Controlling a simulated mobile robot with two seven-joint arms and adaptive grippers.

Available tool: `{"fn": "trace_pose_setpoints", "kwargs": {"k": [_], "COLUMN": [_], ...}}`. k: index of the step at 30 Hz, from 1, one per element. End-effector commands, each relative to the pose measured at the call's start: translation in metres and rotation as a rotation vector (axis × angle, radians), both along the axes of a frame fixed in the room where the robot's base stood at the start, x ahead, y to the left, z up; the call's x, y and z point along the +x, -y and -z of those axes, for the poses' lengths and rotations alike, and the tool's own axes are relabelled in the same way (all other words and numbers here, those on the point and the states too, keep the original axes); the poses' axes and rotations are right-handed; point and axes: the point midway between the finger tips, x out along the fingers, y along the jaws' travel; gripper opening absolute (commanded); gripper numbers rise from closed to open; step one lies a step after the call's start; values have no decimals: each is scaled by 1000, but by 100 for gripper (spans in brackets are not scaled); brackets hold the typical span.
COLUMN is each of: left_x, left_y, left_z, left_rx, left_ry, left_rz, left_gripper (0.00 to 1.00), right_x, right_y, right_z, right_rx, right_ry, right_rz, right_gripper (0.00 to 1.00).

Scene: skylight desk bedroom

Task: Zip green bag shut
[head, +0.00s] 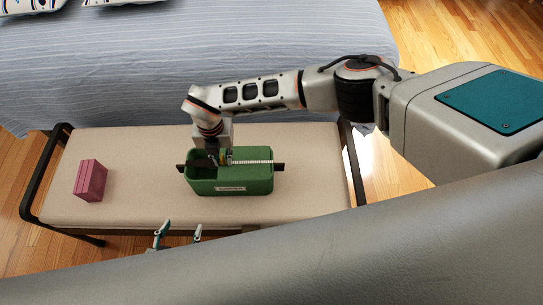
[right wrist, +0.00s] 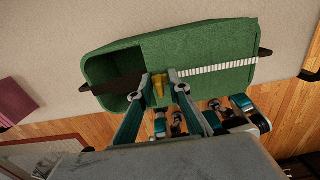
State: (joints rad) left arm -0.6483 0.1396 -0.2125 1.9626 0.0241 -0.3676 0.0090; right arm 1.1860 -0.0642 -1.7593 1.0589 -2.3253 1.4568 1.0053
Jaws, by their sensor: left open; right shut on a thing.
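The green bag (head: 255,184) stands upright on the bench; it also fills the upper middle of the right wrist view (right wrist: 212,48). Its right part is covered, with a line of white zipper teeth (right wrist: 215,69) along the top. Its left part gapes open, with a dark strip across the opening. My right gripper (head: 222,157) is above the bag's middle, shut on the yellow zipper pull (right wrist: 159,86) at the left end of the white teeth. My left gripper (head: 180,232) is open and empty at the bench's front edge, in front of the bag.
A beige bench (head: 310,165) with dark metal end rails carries the bag. A pink box (head: 90,180) lies at its left; bare bench lies between box and bag. A bed (head: 150,75) with striped cover stands behind. Wooden floor shows around.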

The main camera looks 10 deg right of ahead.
Motion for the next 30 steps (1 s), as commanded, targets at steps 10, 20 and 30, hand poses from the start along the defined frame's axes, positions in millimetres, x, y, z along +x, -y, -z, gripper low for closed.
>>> {"fn": "trace_pose_setpoints", "kwargs": {"k": [10, 20, 30], "left_x": [-7, -10, -11], "left_y": [0, 0, -1], "left_z": [15, 24, 23], "left_rx": [0, 1, 2], "left_ry": [-18, -28, -28], "left_rz": [1, 0, 1], "left_gripper": [57, 57, 57], "right_x": [-1, 2, 2], "right_y": [-16, -27, -27], "right_z": [5, 4, 4], "right_rx": [0, -1, -1], "right_ry": [-8, -7, -7], "right_rz": [-3, -2, -2], "right_gripper": [0, 0, 0]}}
